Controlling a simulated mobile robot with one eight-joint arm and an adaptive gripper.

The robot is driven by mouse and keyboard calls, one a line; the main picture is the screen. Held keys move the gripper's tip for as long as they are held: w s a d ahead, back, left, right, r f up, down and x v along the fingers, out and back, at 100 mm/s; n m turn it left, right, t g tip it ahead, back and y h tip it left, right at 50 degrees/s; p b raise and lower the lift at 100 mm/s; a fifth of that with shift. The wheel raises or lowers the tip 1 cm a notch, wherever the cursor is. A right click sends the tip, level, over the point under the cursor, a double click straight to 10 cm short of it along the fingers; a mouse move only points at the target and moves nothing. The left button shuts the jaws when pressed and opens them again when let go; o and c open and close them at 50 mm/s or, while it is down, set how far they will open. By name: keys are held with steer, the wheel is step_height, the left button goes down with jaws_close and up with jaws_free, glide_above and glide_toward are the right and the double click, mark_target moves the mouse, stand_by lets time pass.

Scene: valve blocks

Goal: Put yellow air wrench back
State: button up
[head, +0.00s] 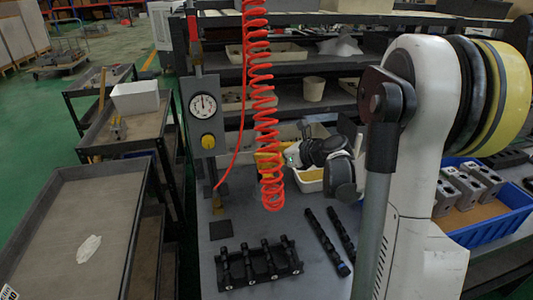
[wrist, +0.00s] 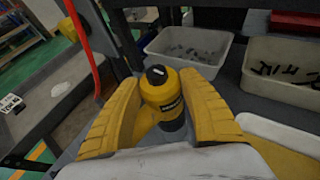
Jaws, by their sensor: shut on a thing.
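The yellow air wrench (wrist: 172,95), with a black rounded top, stands between the yellow fingers of my gripper (wrist: 165,105) in the wrist view. The fingers are shut on it, one on each side. Its lower part is hidden by my wrist. In the head view my gripper (head: 270,158) is behind the coiled red hose (head: 265,110), over the far part of the grey table. There the yellow of the wrench and of the fingers cannot be told apart. The red hose also shows at the left in the wrist view (wrist: 82,40).
A post with a dial gauge (head: 203,107) stands left of my gripper. A blue crate (head: 480,232) is at the right. Bins (wrist: 188,52) stand beyond the wrench.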

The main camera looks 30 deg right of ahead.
stand_by(0.3)
steer(key=o, duration=1.4)
steer(key=shift+f, duration=0.1)
steer(key=shift+o, duration=0.2)
steer(key=v, duration=1.2)
